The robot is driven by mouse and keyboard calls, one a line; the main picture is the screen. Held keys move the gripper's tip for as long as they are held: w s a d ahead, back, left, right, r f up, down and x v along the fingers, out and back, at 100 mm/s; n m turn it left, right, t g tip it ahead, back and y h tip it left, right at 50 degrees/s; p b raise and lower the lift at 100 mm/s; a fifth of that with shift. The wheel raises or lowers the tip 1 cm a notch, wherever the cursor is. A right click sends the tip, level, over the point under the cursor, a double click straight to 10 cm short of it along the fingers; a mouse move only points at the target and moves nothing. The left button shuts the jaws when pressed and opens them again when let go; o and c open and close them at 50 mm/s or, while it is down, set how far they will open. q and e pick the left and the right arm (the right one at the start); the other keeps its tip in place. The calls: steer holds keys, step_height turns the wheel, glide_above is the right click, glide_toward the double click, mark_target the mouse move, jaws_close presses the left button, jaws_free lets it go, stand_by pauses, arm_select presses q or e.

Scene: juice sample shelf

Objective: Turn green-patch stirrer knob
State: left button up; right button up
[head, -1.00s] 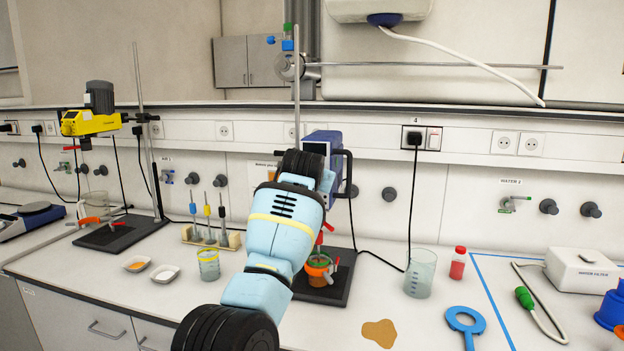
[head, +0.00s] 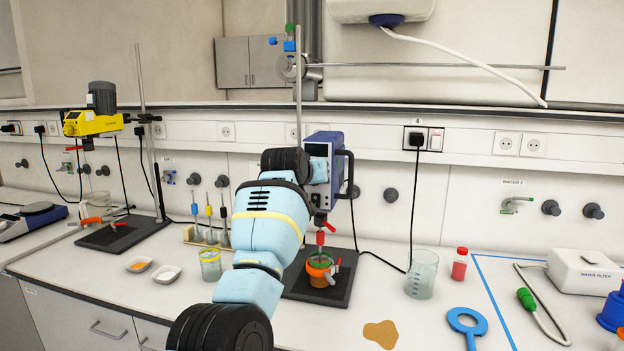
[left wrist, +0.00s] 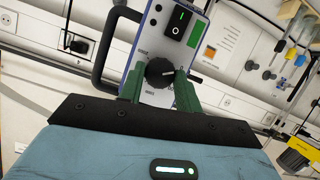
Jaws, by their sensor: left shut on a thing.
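The blue-and-white stirrer (head: 342,180) stands in the middle of the head view, behind my left arm. In the left wrist view its panel (left wrist: 153,45) shows a green patch (left wrist: 209,52), a black switch (left wrist: 180,22) with a green light, and a round black knob (left wrist: 160,71) with a pale mark. My left gripper (left wrist: 159,80) has its green fingers on either side of the knob and is shut on it. In the head view the knob and fingers are hidden by my arm. My right gripper is not in view.
Under the stirrer an orange pot (head: 319,272) stands on a black base (head: 336,292). A yellow stirrer (head: 93,122) stands at left. A beaker (head: 421,275) and a red bottle (head: 460,264) stand at right. A brown spill (head: 381,334) lies on the front bench.

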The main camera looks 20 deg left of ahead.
arm_select(q)
steer(key=shift+r, duration=0.1)
steer(key=o, duration=1)
steer(key=shift+c, duration=0.2)
steer(key=shift+s, duration=0.1)
steer(key=v, duration=0.7)
steer(key=shift+s, duration=0.25)
